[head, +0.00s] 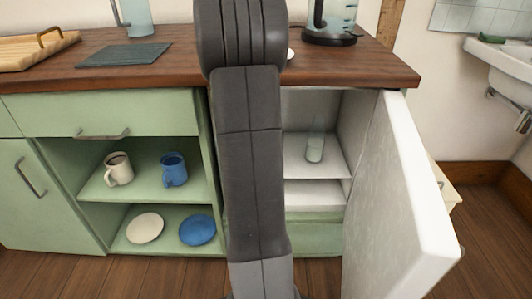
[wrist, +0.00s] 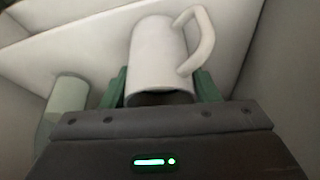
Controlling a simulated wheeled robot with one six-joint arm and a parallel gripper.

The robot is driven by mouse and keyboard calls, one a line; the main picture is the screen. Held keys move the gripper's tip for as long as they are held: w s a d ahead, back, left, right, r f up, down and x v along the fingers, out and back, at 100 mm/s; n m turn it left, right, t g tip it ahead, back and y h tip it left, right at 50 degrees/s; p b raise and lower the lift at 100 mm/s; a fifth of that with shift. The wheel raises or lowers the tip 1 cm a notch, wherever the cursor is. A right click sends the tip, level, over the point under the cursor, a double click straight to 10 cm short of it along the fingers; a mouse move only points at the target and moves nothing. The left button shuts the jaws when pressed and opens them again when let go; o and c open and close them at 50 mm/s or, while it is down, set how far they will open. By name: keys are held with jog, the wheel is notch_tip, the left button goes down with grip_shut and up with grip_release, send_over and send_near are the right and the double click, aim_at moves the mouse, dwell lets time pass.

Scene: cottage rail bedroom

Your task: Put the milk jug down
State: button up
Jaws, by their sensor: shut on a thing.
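The milk jug (wrist: 158,58), white with a loop handle on its right, is between the green fingers of my gripper (wrist: 160,88) in the wrist view. The gripper is shut on it. Pale shelf or wall surfaces lie behind it; I cannot tell whether its base touches a shelf. In the head view my arm hides the jug and gripper, in front of the left part of the open white-lined cabinet (head: 362,125).
A clear glass (head: 314,147) stands on the cabinet's shelf (head: 330,168); a pale greenish vessel (wrist: 68,95) is left of the jug. The open door (head: 405,200) juts out at right. Mugs and plates sit on the green shelves at left.

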jog(key=o, duration=1.2)
jog(key=shift+s+r+p, duration=0.1)
jog(key=shift+r+p, duration=0.45)
jog(key=shift+p, duration=0.05)
jog(key=s+a, duration=0.2)
jog(key=s, duration=1)
jog(key=shift+p, duration=0.45)
jog(key=shift+s+r, duration=0.1)
